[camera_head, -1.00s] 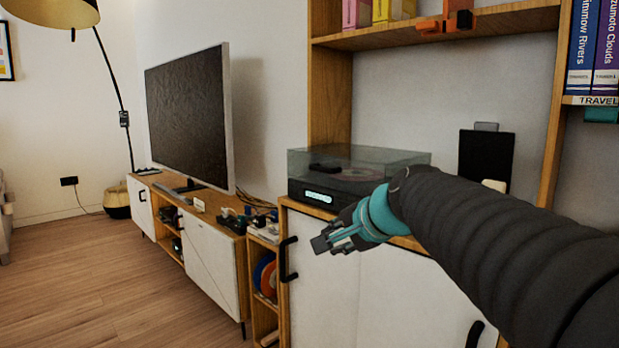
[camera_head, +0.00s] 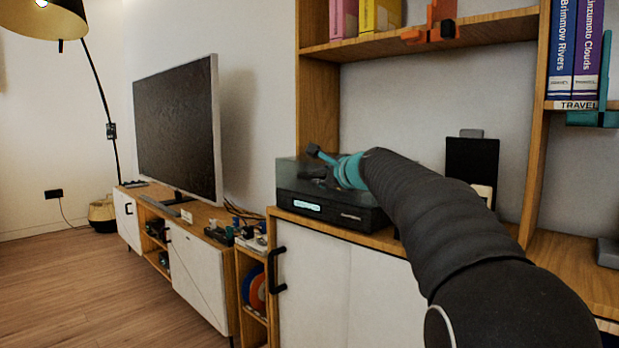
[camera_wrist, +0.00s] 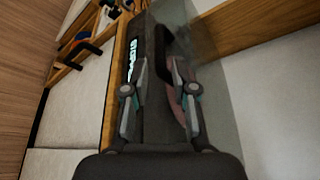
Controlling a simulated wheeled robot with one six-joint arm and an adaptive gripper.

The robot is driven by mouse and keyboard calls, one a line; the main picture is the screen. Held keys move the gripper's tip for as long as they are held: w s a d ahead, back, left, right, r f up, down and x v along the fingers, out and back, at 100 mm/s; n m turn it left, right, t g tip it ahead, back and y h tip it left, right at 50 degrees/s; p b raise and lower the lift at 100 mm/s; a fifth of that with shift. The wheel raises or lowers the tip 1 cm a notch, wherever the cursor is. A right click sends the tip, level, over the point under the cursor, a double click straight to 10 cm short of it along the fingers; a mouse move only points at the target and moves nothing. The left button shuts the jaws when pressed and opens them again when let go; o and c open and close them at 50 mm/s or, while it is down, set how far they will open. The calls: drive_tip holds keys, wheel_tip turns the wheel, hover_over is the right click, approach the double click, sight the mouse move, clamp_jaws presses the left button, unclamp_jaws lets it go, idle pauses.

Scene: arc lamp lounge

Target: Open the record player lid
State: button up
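The record player (camera_head: 322,208) is a dark box with a lit display on the front, on top of the white-fronted cabinet.
A shelf (camera_head: 480,36) with boxes and an orange object hangs above the player. A black panel (camera_head: 472,158) stands right of it, behind my arm. The television (camera_head: 180,130) stands on a low cabinet to the left. Floor (camera_head: 95,290) at left is clear.

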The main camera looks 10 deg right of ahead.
sight(311, 177)
drive_tip(key=p+x, duration=0.1)
drive_tip(key=x, duration=0.6)
clamp_jaws()
